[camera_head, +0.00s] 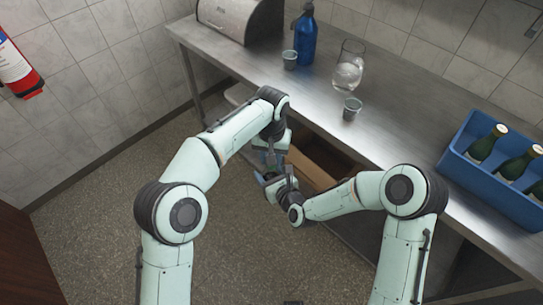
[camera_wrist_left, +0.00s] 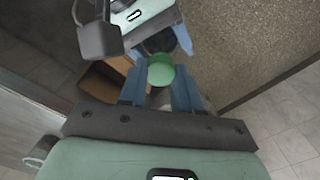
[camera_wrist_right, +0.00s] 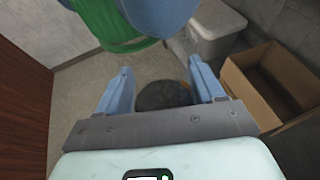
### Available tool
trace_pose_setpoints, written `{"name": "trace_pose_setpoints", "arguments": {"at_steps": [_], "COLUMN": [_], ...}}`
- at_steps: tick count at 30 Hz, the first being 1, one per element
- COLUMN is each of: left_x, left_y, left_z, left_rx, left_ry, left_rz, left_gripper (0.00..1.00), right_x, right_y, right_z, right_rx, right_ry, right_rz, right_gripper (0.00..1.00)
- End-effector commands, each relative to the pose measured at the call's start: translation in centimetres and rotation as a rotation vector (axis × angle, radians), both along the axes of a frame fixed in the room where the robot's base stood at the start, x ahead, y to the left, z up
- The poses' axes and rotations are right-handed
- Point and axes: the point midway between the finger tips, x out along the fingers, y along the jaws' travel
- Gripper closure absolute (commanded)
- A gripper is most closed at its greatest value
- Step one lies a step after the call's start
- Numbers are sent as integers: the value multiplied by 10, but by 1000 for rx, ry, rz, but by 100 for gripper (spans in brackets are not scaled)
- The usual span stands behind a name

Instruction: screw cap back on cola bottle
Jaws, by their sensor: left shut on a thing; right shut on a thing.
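My left gripper (camera_head: 272,160) is shut on a green cap (camera_wrist_left: 160,72), which shows between its blue fingers (camera_wrist_left: 160,92) in the left wrist view. My right gripper (camera_head: 268,177) faces it closely, low in front of the counter. In the right wrist view, a dark round shape (camera_wrist_right: 165,95) lies between the right fingers (camera_wrist_right: 163,82); it looks like the cola bottle. A large green form beside a blue finger fills the top there, likely the cap. The bottle is mostly hidden, and I cannot tell whether the cap touches its neck.
The steel counter (camera_head: 325,112) runs behind my grippers. It holds a blue bottle (camera_head: 305,38), a glass pitcher (camera_head: 348,72), two small cups and a blue crate (camera_head: 480,178) of green bottles. A cardboard box (camera_wrist_right: 262,82) and a grey bin (camera_wrist_right: 212,35) stand low near my grippers.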

Motion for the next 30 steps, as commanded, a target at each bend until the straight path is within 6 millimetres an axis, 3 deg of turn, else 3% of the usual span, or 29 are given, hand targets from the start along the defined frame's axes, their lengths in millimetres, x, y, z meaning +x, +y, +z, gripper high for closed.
{"name": "trace_pose_setpoints", "arguments": {"at_steps": [9, 14, 15, 17, 18, 26, 30], "left_x": [0, 0, 0, 0, 0, 0, 0], "left_y": [0, 0, 0, 0, 0, 0, -1], "left_z": [-1, 0, 0, 0, 0, 0, 10], "left_rx": [3, 3, 3, 2, 2, 1, 1], "left_ry": [0, 0, 0, -1, -1, -1, -3], "left_rz": [-647, -673, -672, -672, -671, -671, -671], "left_gripper": [100, 100, 61, 42, 38, 38, 38], "right_x": [0, 0, 0, 0, 0, 1, 1], "right_y": [0, 0, 0, 0, 0, 0, 0], "right_z": [1, 1, 1, 1, 1, 1, 1], "right_rx": [1, 1, 1, 1, 1, 1, 1], "right_ry": [-2, -2, -2, -2, -2, -3, -2], "right_rz": [0, 0, 0, 0, 0, 0, 0], "right_gripper": [100, 100, 100, 100, 100, 100, 100]}}
